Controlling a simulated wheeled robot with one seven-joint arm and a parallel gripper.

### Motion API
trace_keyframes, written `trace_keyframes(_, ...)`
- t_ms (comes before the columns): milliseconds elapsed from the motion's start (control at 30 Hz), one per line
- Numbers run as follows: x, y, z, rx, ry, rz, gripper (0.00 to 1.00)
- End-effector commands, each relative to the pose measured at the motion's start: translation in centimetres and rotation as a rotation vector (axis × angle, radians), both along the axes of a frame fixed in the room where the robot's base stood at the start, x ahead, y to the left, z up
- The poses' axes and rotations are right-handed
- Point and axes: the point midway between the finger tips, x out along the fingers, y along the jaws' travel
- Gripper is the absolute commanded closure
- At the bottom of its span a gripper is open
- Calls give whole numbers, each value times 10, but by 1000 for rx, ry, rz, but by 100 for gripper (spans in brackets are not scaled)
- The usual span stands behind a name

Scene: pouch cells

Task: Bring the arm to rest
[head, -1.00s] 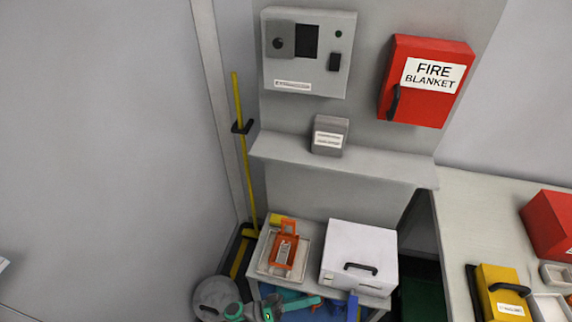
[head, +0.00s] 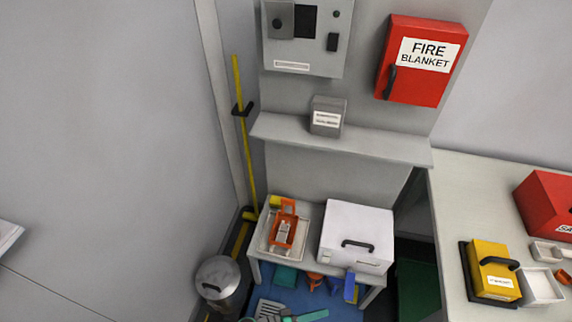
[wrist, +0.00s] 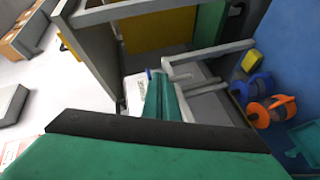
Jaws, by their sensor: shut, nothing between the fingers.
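My gripper (wrist: 160,80) shows in the wrist view as two teal fingers lying side by side, shut with nothing between them. They point towards a white object, which I cannot identify, beside grey rails. A wide teal part of mine with a dark edge fills the bottom of that view. In the head view only a teal and grey piece of my arm shows at the bottom edge, over the blue floor; I cannot make out the fingertips there.
A small table holds a white box (head: 356,237) and a tray (head: 264,245) with an orange holder (head: 283,229). A lidded metal bin (head: 218,279) stands left of it. A counter (head: 450,210) at right carries a yellow case (head: 493,270). A fire blanket box (head: 421,60) hangs above.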

Motion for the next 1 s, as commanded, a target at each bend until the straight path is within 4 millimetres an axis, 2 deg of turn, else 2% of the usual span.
trace_keyframes(100, -34, -4, -34, 153, 78, 54, 100)
trace_keyframes(233, -69, 4, -64, 342, 136, 134, 100)
trace_keyframes(367, -100, 22, -77, 520, 152, 228, 100)
trace_keyframes(467, -120, 41, -75, 646, 138, 305, 100)
trace_keyframes(567, -136, 61, -62, 761, 99, 387, 100)
trace_keyframes(633, -145, 75, -46, 830, 60, 444, 100)
trace_keyframes(767, -157, 97, -3, 939, -46, 547, 100)
trace_keyframes(867, -163, 111, 42, 1000, -146, 623, 100)
trace_keyframes(967, -166, 120, 95, 1038, -264, 694, 100)
trace_keyframes(1000, -167, 123, 119, 1048, -315, 721, 100)
